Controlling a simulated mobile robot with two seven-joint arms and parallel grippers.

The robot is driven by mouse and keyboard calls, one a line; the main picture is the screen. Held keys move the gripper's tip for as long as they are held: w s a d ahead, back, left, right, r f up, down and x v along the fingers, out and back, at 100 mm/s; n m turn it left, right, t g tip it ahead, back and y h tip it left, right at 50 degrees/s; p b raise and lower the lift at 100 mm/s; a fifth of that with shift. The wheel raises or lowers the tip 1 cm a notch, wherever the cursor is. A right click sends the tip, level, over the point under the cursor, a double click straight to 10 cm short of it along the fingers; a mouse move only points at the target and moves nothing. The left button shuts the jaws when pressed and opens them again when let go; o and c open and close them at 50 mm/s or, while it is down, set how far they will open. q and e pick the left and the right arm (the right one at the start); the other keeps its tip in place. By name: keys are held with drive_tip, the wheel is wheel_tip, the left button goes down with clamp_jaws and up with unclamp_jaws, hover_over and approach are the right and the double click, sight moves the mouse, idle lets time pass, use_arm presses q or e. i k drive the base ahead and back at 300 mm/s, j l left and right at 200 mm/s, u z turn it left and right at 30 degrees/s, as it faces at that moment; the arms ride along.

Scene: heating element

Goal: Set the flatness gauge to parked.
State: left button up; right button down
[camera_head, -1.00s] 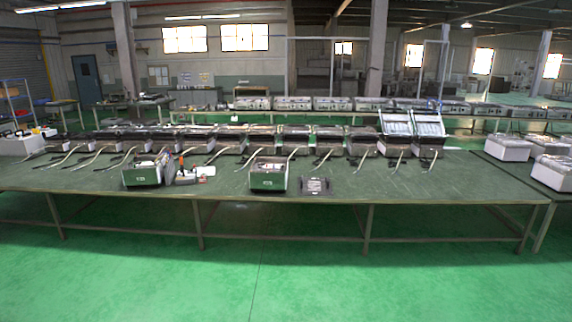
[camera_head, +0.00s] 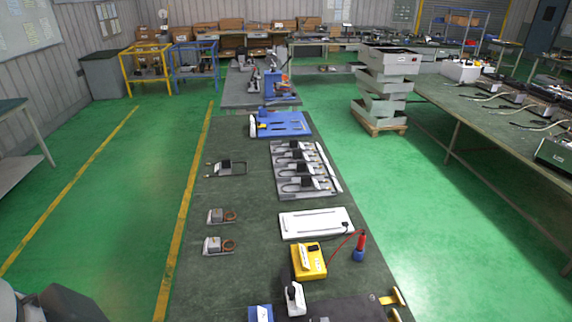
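No object is clearly recognisable as the flatness gauge at this size. A blue flat fixture (camera_head: 280,124) lies on the long dark bench, with a small white and black part at its left end. A white plate (camera_head: 316,223) with slots lies nearer. A yellow box instrument (camera_head: 309,261) is nearer still, with a red lead running to a red and blue probe (camera_head: 360,246). I cannot tell which setting any of them is in. Neither of my grippers can be made out.
The bench (camera_head: 238,197) runs away from me, with a grey tray of parts (camera_head: 303,170) on it. Stacked grey crates (camera_head: 382,92) stand on a pallet to its right. A long green-topped table (camera_head: 470,115) is further right. Green floor lies open on both sides.

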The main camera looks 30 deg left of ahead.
sight(296, 303)
drive_tip(key=u, duration=0.6)
drive_tip(key=i+l+u, duration=0.15)
drive_tip(key=l, duration=0.15)
drive_tip(key=i+l+u, duration=0.15)
drive_tip(key=l, duration=0.2)
drive_tip(key=i+l+u, duration=0.15)
drive_tip(key=l, duration=0.2)
drive_tip(key=i+l+u, duration=0.15)
drive_tip(key=l, duration=0.2)
